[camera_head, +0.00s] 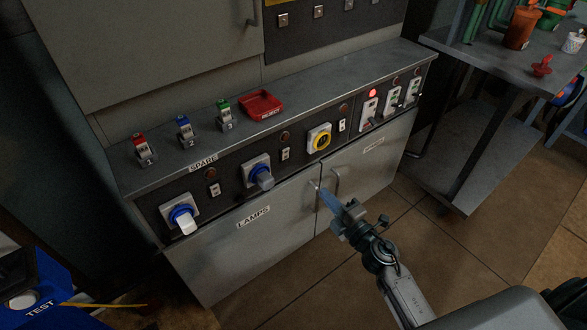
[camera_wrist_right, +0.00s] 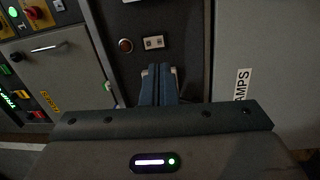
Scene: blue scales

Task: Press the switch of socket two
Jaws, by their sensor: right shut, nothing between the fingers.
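Three sockets sit in a row on the dark panel. The left one (camera_head: 181,216) has a blue ring and a white plug. The middle one (camera_head: 258,172) has a blue ring and a grey plug. The right one (camera_head: 319,138) is yellow and has no plug. Small white switches (camera_head: 214,189), (camera_head: 285,154) and (camera_head: 341,125) stand beside them, each below a dark reddish lamp. My right gripper (camera_head: 330,198) is shut and empty in front of the cabinet doors, below the panel. In the wrist view its blue fingertips (camera_wrist_right: 158,85) point towards a switch (camera_wrist_right: 153,43) beside a lamp (camera_wrist_right: 125,45). My left gripper is out of view.
Numbered spare plugs (camera_head: 184,129) and a red tray (camera_head: 262,105) are on the ledge above. A lit red lamp (camera_head: 372,93) is among the units at right. Door handles (camera_head: 336,182) stick out near my right gripper. A blue TEST box (camera_head: 40,300) is at lower left.

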